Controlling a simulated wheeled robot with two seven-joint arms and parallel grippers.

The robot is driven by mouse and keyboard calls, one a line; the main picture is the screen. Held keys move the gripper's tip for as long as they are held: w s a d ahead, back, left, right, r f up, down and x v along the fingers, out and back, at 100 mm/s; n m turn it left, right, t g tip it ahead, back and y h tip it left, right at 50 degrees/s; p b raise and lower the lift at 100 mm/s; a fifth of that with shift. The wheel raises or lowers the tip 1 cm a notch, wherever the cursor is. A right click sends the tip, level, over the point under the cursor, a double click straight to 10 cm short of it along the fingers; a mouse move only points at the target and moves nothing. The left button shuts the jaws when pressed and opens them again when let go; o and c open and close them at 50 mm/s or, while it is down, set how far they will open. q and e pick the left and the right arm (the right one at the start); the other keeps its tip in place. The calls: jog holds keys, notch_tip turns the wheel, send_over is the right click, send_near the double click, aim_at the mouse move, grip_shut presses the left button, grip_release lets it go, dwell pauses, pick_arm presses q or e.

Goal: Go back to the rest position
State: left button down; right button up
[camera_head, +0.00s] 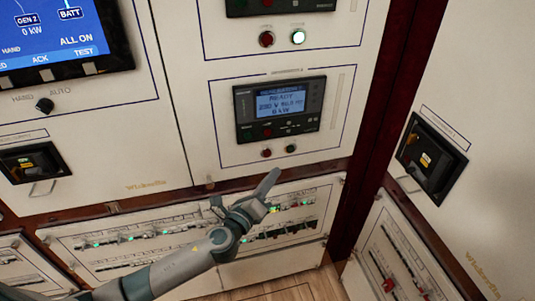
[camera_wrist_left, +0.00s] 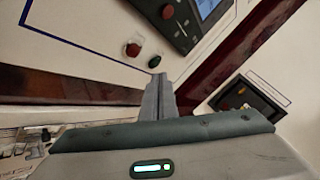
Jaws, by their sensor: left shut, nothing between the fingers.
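My left gripper (camera_head: 272,175) reaches in from the lower left, in front of the breaker row panel (camera_head: 130,270). Its fingers point up and to the right, just below the generator controller panel. In the left wrist view the two fingers (camera_wrist_left: 159,86) lie together, shut, with nothing between them. They appear apart from the panel, though the exact gap cannot be told. The gripper and forearm hide part of the breaker rows, which have several green lights. My right gripper is not in view.
A controller (camera_head: 280,108) reads READY, above a red button (camera_head: 266,152) and a green button (camera_head: 291,149). A large blue screen (camera_head: 55,35) is at upper left. Black breaker units sit at left (camera_head: 32,162) and right (camera_head: 430,155). A right-hand cabinet angles in beside a dark red post (camera_head: 385,130).

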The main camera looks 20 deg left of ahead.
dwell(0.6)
